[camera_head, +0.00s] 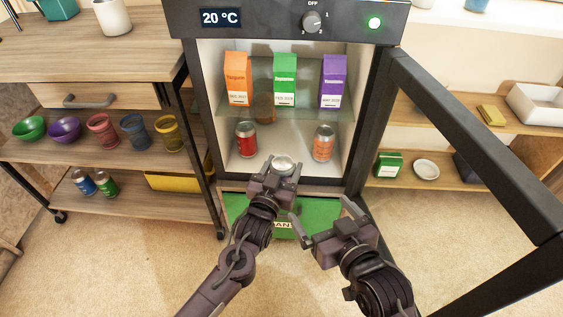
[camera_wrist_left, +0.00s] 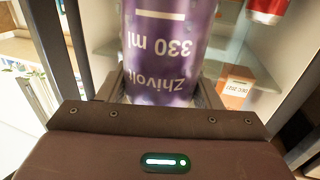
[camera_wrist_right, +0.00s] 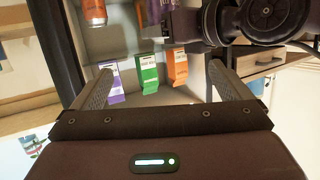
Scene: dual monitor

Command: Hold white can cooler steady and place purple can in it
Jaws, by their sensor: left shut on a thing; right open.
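The purple can (camera_wrist_left: 168,45) is between the fingers of my left gripper (camera_head: 274,170), which is shut on it at the front of the open fridge. In the left wrist view its printed side fills the middle, with the lettering upside down. In the head view mostly its silver top (camera_head: 284,161) shows; the gripper hides the rest. The white can cooler (camera_head: 112,15), a white cup-like holder, stands upright on the wooden counter at the upper left, apart from both grippers. My right gripper (camera_head: 323,214) is open and empty, below the fridge opening; its spread fingers show in the right wrist view (camera_wrist_right: 160,80).
The fridge holds a red can (camera_head: 246,140), an orange can (camera_head: 324,143) and several cartons. Its open door (camera_head: 470,140) stands out on the right. A cart with colored bowls (camera_head: 65,130) stands left. The counter (camera_head: 60,58) has clear room.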

